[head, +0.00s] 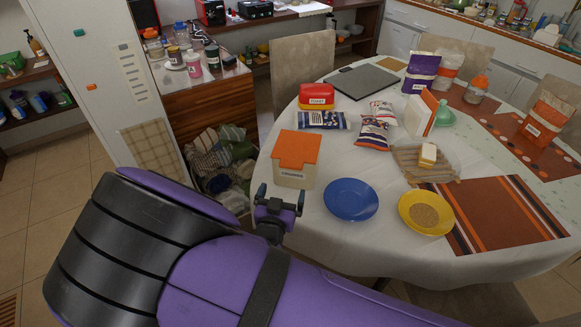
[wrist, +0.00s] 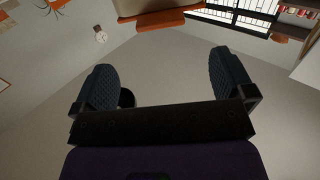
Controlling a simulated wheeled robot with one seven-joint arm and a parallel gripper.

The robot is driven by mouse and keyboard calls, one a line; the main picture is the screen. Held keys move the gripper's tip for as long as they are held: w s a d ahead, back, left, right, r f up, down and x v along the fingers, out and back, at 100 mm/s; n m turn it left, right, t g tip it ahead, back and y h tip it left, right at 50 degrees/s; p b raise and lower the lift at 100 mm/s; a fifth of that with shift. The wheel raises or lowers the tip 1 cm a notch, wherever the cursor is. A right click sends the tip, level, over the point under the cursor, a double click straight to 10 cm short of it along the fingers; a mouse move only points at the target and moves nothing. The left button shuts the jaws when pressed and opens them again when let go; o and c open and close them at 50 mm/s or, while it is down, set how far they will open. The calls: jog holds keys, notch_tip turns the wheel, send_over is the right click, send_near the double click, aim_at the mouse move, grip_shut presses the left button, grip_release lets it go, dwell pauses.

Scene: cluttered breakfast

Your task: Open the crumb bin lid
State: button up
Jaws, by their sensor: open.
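The crumb bin (head: 291,180) is a cream box with a dark label, standing at the left edge of the white-covered table. Its orange lid (head: 297,148) lies down over the top and looks shut. An orange edge (wrist: 155,22) at the top of the wrist view looks like part of the lid, beyond the fingertips. I cannot tell the exact gap.
Behind the bin are a blue packet (head: 322,120) and a red-and-yellow box (head: 316,97). A crate of cloths (head: 225,165) stands left of the table.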

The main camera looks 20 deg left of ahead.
aim_at(290, 168)
jog(key=w, duration=0.7)
jog(key=w+a, duration=0.1)
jog(key=w, duration=0.2)
jog(key=shift+w, duration=0.15)
jog(key=shift+c, duration=0.5)
